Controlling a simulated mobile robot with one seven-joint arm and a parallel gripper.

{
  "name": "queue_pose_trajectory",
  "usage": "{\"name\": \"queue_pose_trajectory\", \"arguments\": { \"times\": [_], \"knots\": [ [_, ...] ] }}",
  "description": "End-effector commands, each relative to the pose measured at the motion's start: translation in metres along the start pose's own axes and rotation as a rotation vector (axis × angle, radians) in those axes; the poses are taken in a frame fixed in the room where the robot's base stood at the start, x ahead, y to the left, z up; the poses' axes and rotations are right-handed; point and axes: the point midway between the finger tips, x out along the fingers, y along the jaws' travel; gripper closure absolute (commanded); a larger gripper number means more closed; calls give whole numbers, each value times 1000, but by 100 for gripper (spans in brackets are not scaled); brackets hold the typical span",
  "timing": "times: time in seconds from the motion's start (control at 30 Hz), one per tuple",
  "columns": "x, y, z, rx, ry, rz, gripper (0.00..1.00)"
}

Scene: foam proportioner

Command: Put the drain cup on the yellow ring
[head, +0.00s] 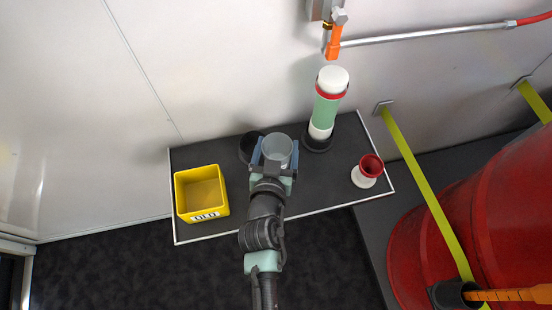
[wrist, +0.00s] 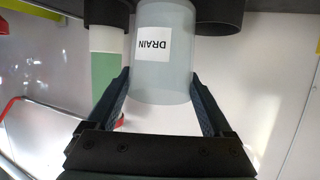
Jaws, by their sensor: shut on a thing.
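The drain cup (head: 278,148) is a pale grey cylinder. The wrist view, which is upside down, shows its white DRAIN label (wrist: 153,44). My gripper (head: 275,156) is shut on it, one dark finger on each side; the wrist view shows the fingers (wrist: 160,82) against its walls. The cup looks upright over the dark bench top; its base is out of the wrist view, and I cannot tell whether it touches the bench. I cannot make out a yellow ring in either view; my gripper and the cup hide part of the bench.
A black round holder (head: 250,144) is close left of the cup. A green and white tube (head: 325,108) stands in a black base to its right. A yellow OLD bin (head: 201,190) sits left, a red and white cup (head: 367,172) right. Bare bench (head: 325,180) lies between.

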Motion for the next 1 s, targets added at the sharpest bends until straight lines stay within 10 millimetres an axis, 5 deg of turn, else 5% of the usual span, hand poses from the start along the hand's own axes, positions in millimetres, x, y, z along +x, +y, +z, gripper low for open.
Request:
{"name": "queue_pose_trajectory", "arguments": {
  "times": [0.37,0.77,0.8,0.9,1.0],
  "knots": [
    [16,0,40,1,2,0,81],
    [17,0,45,2,2,-1,81],
    [17,0,45,2,2,-1,13],
    [16,0,44,2,1,-1,0],
    [16,0,44,1,1,-1,0]
  ]
}}
